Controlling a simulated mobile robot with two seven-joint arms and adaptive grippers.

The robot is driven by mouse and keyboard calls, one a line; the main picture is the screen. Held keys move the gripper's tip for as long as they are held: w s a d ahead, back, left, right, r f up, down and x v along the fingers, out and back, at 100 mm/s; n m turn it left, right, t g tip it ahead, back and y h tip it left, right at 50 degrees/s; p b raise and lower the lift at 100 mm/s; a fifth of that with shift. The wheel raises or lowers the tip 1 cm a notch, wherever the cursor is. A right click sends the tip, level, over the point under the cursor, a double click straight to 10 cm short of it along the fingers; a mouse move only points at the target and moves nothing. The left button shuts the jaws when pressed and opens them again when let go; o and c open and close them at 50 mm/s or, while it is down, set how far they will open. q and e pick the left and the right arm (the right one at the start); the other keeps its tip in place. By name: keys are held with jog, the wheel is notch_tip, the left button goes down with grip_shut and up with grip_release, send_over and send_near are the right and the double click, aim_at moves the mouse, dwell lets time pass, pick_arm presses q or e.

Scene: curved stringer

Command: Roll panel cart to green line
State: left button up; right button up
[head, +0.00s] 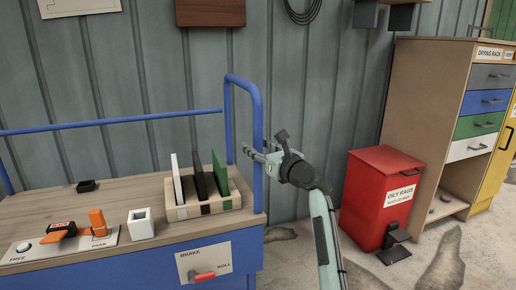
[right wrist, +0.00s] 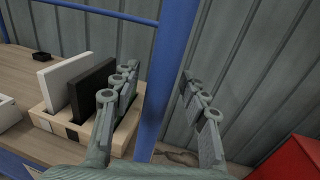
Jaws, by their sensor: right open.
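The panel cart (head: 60,195) has a wooden top and a blue frame. Its blue push handle (head: 258,125) rises at the right end. My right gripper (head: 268,155) is open at the handle's right upright. In the right wrist view the blue upright (right wrist: 168,70) passes between the spread fingers (right wrist: 160,90); I cannot tell if they touch it. A brake plate (head: 205,262) on the cart's front has a red lever (head: 204,277) near the word ROLL. The green line and my left gripper are out of view.
On the cart stand a slotted block (head: 203,208) with white, black and green panels, a white cup (head: 140,223) and a FREE/PARK plate with an orange lever (head: 97,220). A red oily-rags bin (head: 375,195) and a drawer cabinet (head: 425,105) stand right. A corrugated wall is behind.

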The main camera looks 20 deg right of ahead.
grip_shut()
dwell(0.3)
jog(key=shift+d, duration=0.1)
